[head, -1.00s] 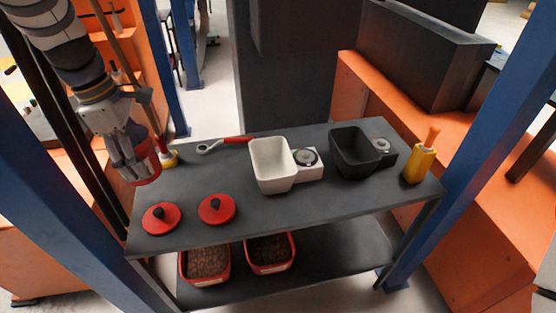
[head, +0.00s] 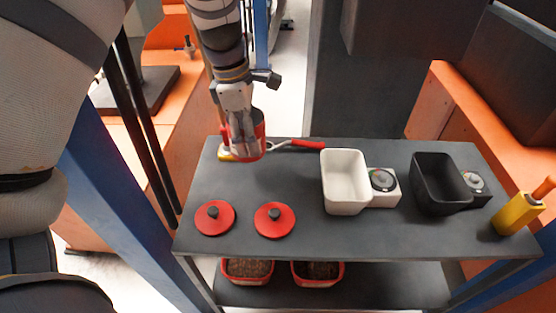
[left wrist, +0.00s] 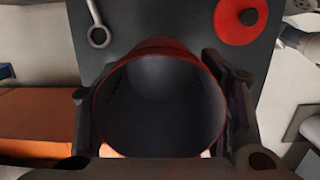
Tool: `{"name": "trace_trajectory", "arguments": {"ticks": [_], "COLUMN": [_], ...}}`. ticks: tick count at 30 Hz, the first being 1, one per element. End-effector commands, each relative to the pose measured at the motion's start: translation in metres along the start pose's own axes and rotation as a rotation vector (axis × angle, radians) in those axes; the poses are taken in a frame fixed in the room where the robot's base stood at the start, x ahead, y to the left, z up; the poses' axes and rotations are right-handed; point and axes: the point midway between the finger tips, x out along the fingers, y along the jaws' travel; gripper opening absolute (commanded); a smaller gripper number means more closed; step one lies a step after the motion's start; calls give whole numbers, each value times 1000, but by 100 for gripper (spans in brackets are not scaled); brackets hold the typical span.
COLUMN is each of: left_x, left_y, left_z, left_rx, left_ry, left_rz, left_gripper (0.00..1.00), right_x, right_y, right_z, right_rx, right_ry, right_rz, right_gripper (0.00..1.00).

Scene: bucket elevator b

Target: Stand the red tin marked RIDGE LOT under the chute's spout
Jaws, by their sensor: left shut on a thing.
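My left gripper (head: 243,152) is shut on a red tin (head: 259,130), held over the back left part of the dark table in the head view. The tin's height above the table is hard to judge. In the left wrist view the tin (left wrist: 160,45) shows its open mouth and dark, empty-looking inside between the two fingers. No RIDGE LOT marking can be read. Two more red tins (head: 247,270) (head: 318,273) with brown contents stand on the lower shelf. I cannot make out the chute's spout. My right gripper is not in view.
On the table (head: 300,240) are two red lids (head: 215,218) (head: 275,219), a white bin (head: 345,183), a black bin (head: 437,185), a red-handled wrench (head: 308,145) and a yellow holder (head: 518,214). A blue post (head: 115,190) stands left. A dark casing (head: 415,30) hangs above the back.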

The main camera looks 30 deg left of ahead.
Motion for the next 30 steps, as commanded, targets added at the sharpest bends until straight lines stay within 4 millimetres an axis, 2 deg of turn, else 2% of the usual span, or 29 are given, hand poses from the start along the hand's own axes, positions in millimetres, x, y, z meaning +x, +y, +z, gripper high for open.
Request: {"name": "trace_trajectory", "arguments": {"ticks": [1,3,11,15,26,27,29,30], "left_x": [20,36,63,90,95,95,95,95], "left_y": [-1,0,2,2,3,3,3,3], "left_z": [5,15,34,30,30,30,30,30], "left_rx": [-1,-1,-1,-4,-3,-2,-2,-2], "left_ry": [8,7,3,2,0,0,0,0], "left_rz": [-10,-8,-3,-5,0,1,1,1], "left_gripper": [12,12,12,12,12,67,81,83], "right_x": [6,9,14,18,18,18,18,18], "right_y": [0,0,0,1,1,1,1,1], "right_z": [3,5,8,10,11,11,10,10], "right_rx": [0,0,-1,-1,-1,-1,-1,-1], "right_ry": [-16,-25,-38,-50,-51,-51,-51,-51], "right_rz": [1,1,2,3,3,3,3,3], "right_gripper": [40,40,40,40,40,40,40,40]}}
